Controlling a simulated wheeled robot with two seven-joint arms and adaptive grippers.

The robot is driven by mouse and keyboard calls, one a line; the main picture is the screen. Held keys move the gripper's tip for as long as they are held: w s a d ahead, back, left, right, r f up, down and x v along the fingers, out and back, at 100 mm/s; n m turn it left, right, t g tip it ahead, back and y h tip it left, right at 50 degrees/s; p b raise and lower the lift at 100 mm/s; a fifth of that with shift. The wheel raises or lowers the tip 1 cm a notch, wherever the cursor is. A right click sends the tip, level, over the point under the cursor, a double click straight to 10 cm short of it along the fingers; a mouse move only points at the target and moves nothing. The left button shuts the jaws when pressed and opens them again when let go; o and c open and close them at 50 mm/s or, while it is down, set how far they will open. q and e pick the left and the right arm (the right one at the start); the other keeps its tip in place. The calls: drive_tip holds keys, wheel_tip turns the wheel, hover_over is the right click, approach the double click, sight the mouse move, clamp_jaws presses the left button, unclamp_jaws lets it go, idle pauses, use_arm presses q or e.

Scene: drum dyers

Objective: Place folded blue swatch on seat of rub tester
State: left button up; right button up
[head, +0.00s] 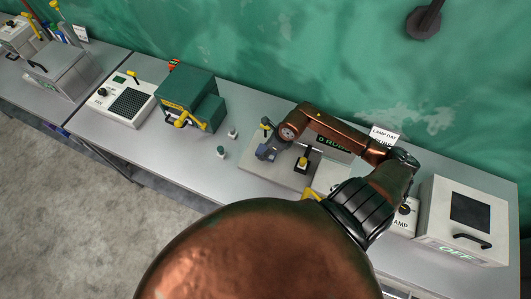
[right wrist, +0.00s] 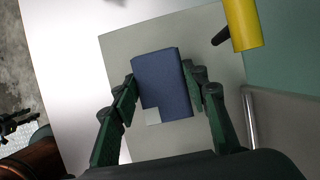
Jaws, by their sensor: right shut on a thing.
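My right gripper (head: 266,146) is shut on the folded blue swatch (right wrist: 163,84), a dark blue block with a small pale patch at one lower corner. In the right wrist view the fingers (right wrist: 162,92) press its two sides. The swatch also shows small in the head view (head: 264,153). It is over the left part of the rub tester's grey base (right wrist: 120,55); whether it touches is unclear. The tester's display (head: 333,143) reads "0 RUBS", partly behind my arm. I cannot make out the seat beneath the swatch.
A yellow cylinder (right wrist: 239,22) with a dark stub is close at the upper right of the wrist view. Two small bottles (head: 221,152) stand left of the tester. A green machine (head: 188,98) is further left, a white lamp box (head: 463,220) at right.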

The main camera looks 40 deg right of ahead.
wheel_tip(320, 180, down, 2)
drive_tip(key=shift+a+f+p, duration=0.1)
drive_tip(key=shift+p, duration=0.35)
drive_tip(key=shift+f, duration=0.3)
drive_tip(key=o, duration=1.1)
drive_tip(key=b+v, duration=0.2)
drive_tip(key=v, duration=0.8)
drive_tip(key=shift+s+r, duration=0.2)
drive_tip(key=shift+r, duration=0.1)
drive_tip(key=shift+s+r, duration=0.25)
drive_tip(key=shift+r, duration=0.45)
